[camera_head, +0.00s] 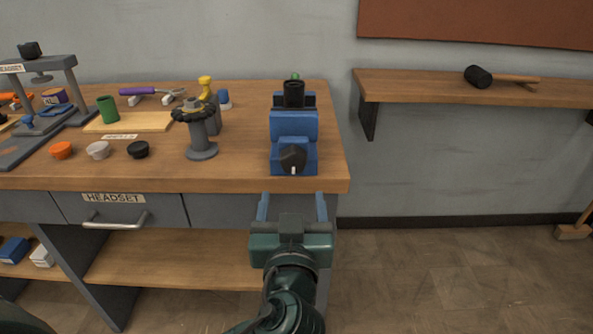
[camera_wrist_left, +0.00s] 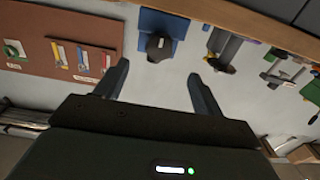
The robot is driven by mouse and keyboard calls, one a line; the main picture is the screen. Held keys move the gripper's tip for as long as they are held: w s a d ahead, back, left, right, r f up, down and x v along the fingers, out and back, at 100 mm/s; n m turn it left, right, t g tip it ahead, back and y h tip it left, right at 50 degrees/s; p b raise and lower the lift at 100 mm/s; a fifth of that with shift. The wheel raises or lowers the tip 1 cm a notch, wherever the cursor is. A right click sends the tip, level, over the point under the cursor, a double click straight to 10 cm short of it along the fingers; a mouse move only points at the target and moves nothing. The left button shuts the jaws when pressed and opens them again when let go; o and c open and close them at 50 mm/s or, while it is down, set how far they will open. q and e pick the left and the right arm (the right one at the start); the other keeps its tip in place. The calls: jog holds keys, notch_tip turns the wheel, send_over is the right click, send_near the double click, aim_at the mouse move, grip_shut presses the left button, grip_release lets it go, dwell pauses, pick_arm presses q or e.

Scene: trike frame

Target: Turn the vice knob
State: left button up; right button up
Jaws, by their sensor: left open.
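The vice (camera_head: 306,127) is blue and stands near the right front corner of the workbench. Its black knob (camera_head: 292,158) faces the front edge and has a white mark pointing down in the head view. In the left wrist view the knob (camera_wrist_left: 158,46) shows against the blue vice (camera_wrist_left: 166,22), beyond the gap between my fingers. My left gripper (camera_head: 292,206) is open and empty. It is in front of the bench edge, with its fingers spread left and right of the knob's line, apart from the knob. My right gripper is not in view.
A grey stand with a dark wheel (camera_head: 200,135) is left of the vice. Orange, white and black caps (camera_head: 138,149) lie farther left. The workbench's front edge (camera_head: 150,184) and a drawer (camera_head: 115,210) are close by. A wall shelf (camera_head: 430,87) holds a mallet (camera_head: 480,77).

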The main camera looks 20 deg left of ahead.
aim_at(293, 166)
pick_arm(q)
jog(key=x, duration=1)
jog(key=shift+w+f, duration=0.1)
jog(key=shift+w, duration=0.2)
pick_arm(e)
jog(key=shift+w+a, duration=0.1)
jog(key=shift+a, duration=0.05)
pick_arm(q)
jog(key=shift+c, duration=0.6)
jog(key=c, duration=0.9)
jog(key=shift+o, duration=0.2)
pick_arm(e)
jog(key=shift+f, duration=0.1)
pick_arm(q)
jog(key=shift+m+p, duration=0.3)
jog(key=shift+p, duration=0.05)
